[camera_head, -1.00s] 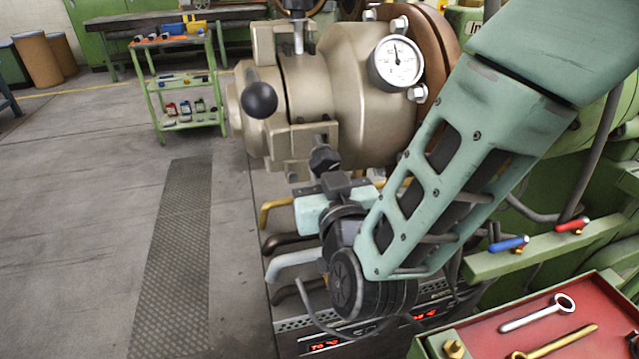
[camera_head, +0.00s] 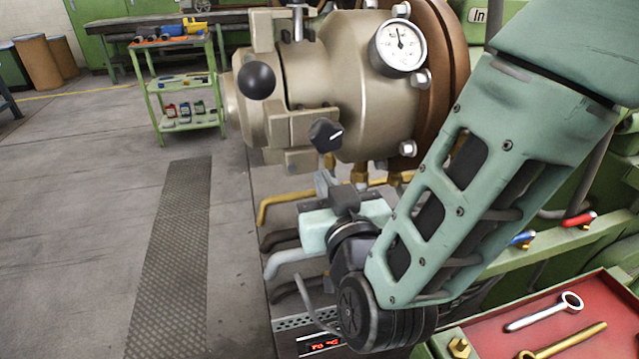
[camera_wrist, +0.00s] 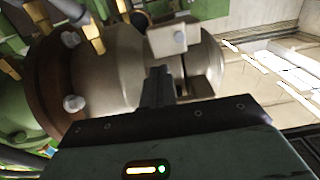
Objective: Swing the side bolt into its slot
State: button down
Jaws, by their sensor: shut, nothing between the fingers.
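The side bolt's black knob (camera_head: 326,134) is at the near side of the beige extruder head (camera_head: 345,80), at the right end of a beige lug (camera_head: 291,127). Its white mark faces me. The bolt's shank is mostly hidden, so I cannot tell how deep it sits in the slot. My gripper (camera_head: 324,181) is shut and empty just below the knob, apart from it. In the wrist view my shut dark fingers (camera_wrist: 157,86) point at the head, below a beige block (camera_wrist: 166,40); the knob is not clearly seen there.
A black ball handle (camera_head: 256,80) sticks out left of the lug. A gauge (camera_head: 401,46) is on the head's right. Bent pipes (camera_head: 290,258) run below my gripper. A red tray with wrenches (camera_head: 550,330) stands at lower right. Open floor (camera_head: 90,230) lies left.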

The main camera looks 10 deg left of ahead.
jog(key=b+v, duration=0.1)
jog(key=v, duration=0.6)
jog(key=shift+b, duration=0.35)
jog(key=shift+s+d, duration=0.1)
jog(key=s+d+r+n+g+h+p, duration=0.1)
jog(key=s+d+r+g+h+p, duration=0.1)
jog(key=s+d+g+p, duration=0.3)
jog(key=s+d+r+n+g+h+p, duration=0.1)
jog(key=s+d+r+g+h+p, duration=0.2)
jog(key=d+g, duration=0.8)
jog(key=s+d+h+p, duration=0.2)
jog(key=s, duration=0.1)
jog(key=shift+s+p, duration=0.3)
jog(key=shift+r, duration=0.1)
dwell(0.5)
